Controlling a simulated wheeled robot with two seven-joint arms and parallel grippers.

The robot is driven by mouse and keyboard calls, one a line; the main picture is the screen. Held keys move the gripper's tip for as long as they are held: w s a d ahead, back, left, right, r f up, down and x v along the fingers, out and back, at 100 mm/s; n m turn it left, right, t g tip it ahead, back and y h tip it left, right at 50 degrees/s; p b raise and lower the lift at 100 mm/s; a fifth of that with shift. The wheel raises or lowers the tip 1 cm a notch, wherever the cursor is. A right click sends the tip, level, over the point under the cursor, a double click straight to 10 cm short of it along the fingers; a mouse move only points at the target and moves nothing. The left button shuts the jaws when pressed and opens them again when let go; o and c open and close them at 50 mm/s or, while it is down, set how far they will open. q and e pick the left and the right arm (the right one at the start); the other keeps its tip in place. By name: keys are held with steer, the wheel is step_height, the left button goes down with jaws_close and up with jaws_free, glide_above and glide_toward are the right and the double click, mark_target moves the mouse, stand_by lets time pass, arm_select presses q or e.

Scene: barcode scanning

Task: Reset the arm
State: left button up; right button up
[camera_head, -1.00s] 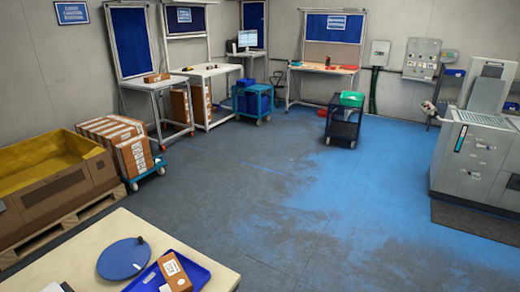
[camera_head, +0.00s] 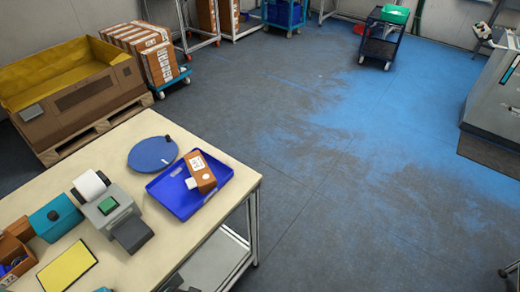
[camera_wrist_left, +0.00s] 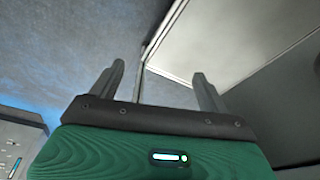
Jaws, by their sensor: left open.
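My left gripper (camera_wrist_left: 158,85) shows in the left wrist view, with its two dark fingers spread apart and nothing between them. Behind the fingers is its green housing with a small lit strip. Neither gripper can be made out in the head view. A brown box (camera_head: 203,178) with a white label lies in the blue tray (camera_head: 178,205) on the table. Both are well away from any visible part of my arms.
The pale table (camera_head: 120,158) also holds a blue disc (camera_head: 153,154), a grey-green label printer (camera_head: 110,208), a teal box (camera_head: 55,218) and a yellow pad (camera_head: 67,267). A large crate (camera_head: 80,95) stands behind it. The floor (camera_head: 350,170) to the right is open.

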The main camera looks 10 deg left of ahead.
arm_select(q)
steer(key=s+f+b, duration=0.2)
steer(key=s+f, duration=0.2)
steer(key=f, duration=1.1)
steer(key=s+a+f+g+b, duration=0.1)
steer(key=s+a+f+b, duration=0.1)
steer(key=s+f, duration=0.6)
steer(key=s+a+f+b, duration=0.2)
steer(key=s+f, duration=0.7)
steer(key=f, duration=0.4)
steer(key=shift+s+g, duration=0.3)
steer(key=shift+g, duration=0.1)
